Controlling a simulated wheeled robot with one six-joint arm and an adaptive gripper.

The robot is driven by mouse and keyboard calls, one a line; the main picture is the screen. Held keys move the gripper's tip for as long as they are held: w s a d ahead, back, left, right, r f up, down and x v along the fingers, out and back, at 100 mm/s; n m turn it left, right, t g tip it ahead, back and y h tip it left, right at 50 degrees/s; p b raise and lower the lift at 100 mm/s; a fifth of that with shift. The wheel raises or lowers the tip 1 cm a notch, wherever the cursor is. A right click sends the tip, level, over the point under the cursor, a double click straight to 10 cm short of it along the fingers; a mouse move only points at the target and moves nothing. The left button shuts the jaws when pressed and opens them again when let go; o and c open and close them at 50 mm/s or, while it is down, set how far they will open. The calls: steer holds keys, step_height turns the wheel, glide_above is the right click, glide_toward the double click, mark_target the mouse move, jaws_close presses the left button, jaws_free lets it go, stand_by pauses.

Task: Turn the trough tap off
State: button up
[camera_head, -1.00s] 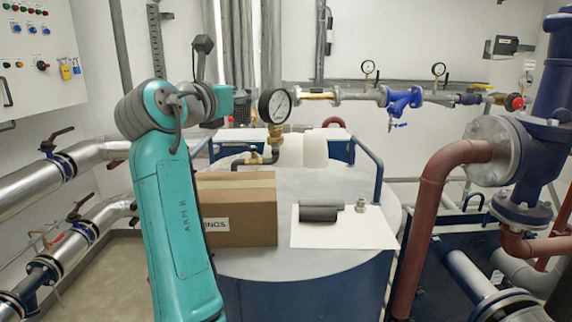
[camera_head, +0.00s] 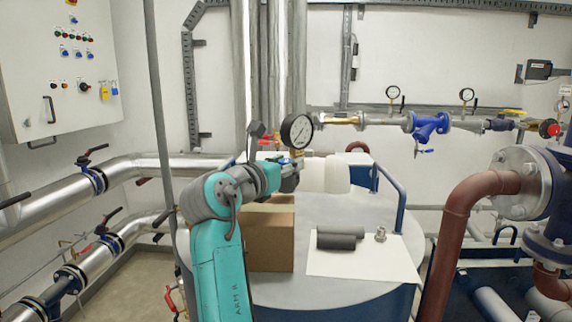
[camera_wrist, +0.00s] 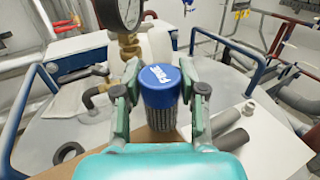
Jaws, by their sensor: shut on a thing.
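My gripper (camera_wrist: 158,98) is shut on a ribbed dark cylinder with a blue cap (camera_wrist: 160,88), held upright between its two fingers in the wrist view. In the head view my gripper (camera_head: 290,172) is above the tank top, just below the pressure gauge, with a bit of blue showing at its tip. I cannot tell which fitting is the trough tap. Several black-handled lever valves are on the left pipes.
The round tank (camera_head: 355,290) carries a cardboard box (camera_head: 272,240), a white sheet (camera_head: 350,266) with dark cylinders (camera_head: 340,238), and blue rails (camera_head: 390,195). The pressure gauge (camera_head: 297,131) stands close to my gripper. A red-brown pipe (camera_head: 455,220) rises at the right.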

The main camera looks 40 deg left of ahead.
steer(key=shift+f, duration=0.6)
steer(key=o, duration=1.1)
steer(key=shift+c, duration=0.2)
